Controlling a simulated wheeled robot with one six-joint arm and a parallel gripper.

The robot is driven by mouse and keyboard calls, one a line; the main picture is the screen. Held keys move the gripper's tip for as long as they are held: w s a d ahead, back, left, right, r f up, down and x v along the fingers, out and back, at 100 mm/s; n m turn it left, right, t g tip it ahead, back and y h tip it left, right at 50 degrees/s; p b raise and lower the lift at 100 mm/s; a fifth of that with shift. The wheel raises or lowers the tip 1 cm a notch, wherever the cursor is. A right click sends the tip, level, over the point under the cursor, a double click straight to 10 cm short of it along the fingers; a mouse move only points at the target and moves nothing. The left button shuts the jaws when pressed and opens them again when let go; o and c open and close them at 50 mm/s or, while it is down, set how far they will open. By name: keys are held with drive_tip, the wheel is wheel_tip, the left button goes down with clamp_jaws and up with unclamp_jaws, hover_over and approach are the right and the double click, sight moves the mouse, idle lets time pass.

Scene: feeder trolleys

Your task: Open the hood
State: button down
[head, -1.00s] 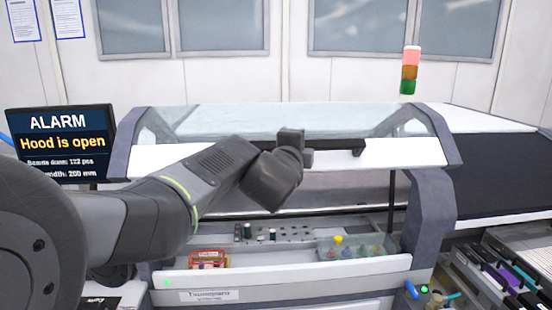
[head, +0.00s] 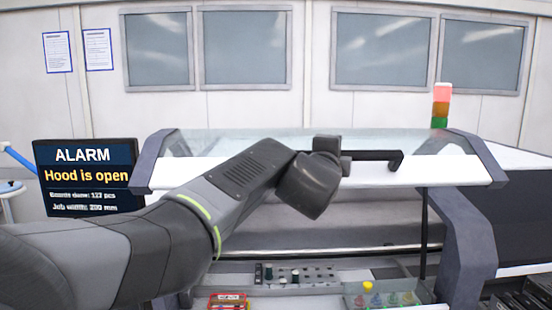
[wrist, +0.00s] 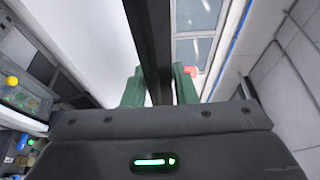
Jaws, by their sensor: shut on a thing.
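The hood (head: 440,173) of the machine has a white front edge and a clear top. It stands raised, with an open gap between it and the machine bed. A black bar handle (head: 376,155) runs along its front. My gripper (wrist: 160,84) is shut on this handle; in the wrist view its green fingers lie on both sides of the dark bar (wrist: 148,35). In the head view my wrist hides the fingers and the handle's left part. A thin dark strut (head: 423,235) stands under the hood's right side.
A monitor (head: 88,177) at the left reads "ALARM Hood is open". A signal tower (head: 441,106) stands behind the hood's right end. A red box (head: 228,301) and a clear tray with coloured pieces (head: 350,299) lie low in front.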

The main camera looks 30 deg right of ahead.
idle(0.3)
drive_tip(key=c, duration=1.2)
unclamp_jaws()
drive_tip(key=shift+s, duration=0.1)
drive_tip(key=p+v, duration=0.1)
drive_tip(key=v, duration=1.3)
